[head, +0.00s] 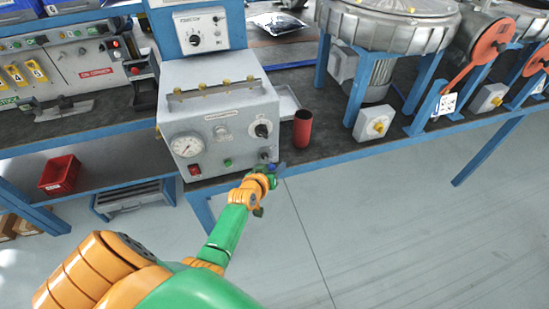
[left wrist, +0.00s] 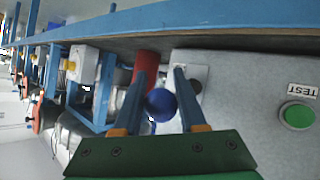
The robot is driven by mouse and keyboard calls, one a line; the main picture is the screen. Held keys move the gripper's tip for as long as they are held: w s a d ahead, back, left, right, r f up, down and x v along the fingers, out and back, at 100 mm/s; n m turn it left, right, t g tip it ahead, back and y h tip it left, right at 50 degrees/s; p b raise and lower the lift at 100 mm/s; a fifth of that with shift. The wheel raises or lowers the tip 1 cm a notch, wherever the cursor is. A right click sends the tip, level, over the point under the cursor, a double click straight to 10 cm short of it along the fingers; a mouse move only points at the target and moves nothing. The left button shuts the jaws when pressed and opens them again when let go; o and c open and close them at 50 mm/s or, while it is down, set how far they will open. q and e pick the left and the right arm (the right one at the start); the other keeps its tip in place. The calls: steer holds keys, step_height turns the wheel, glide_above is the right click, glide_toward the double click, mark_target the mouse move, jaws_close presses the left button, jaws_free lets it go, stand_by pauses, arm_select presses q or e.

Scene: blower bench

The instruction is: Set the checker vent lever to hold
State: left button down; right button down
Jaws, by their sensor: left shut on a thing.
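The checker (head: 215,118) is a grey box with a round gauge, a dial knob (head: 262,129), a red switch and a green button on its front. The vent lever's blue ball knob (left wrist: 161,105) is at the checker's lower right front. My left gripper (head: 268,172) is at that corner, shut on the blue knob, with a finger on each side of it in the left wrist view (left wrist: 164,78). The lever's plate (left wrist: 196,62) is partly hidden behind a finger, and its markings cannot be read. My right gripper is not in view.
A red cylinder (head: 303,128) stands on the bench just right of the checker. The green button by the TEST label (left wrist: 297,115) is close to my left gripper. Blower housings (head: 385,28) fill the right of the bench. The floor in front is clear.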

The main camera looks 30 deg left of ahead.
mark_target(270, 166)
arm_select(q)
steer(key=shift+w+a+r+n+g+h+p, duration=0.15)
steer(key=shift+r+n+g+h+p, duration=0.1)
steer(key=shift+r+p, duration=0.3)
steer(key=shift+w+r+n+g+h+p, duration=0.15)
steer(key=shift+r+g+p, duration=0.15)
steer(key=shift+p, duration=0.3)
steer(key=shift+c, duration=2.4)
jaws_free()
steer(key=shift+s+f, duration=0.1)
steer(key=shift+s+r, duration=0.2)
steer(key=shift+s, duration=0.1)
steer(key=p+v, duration=0.2)
steer(key=v, duration=0.4)
steer(key=shift+s+r, duration=0.1)
steer(key=shift+s, duration=0.15)
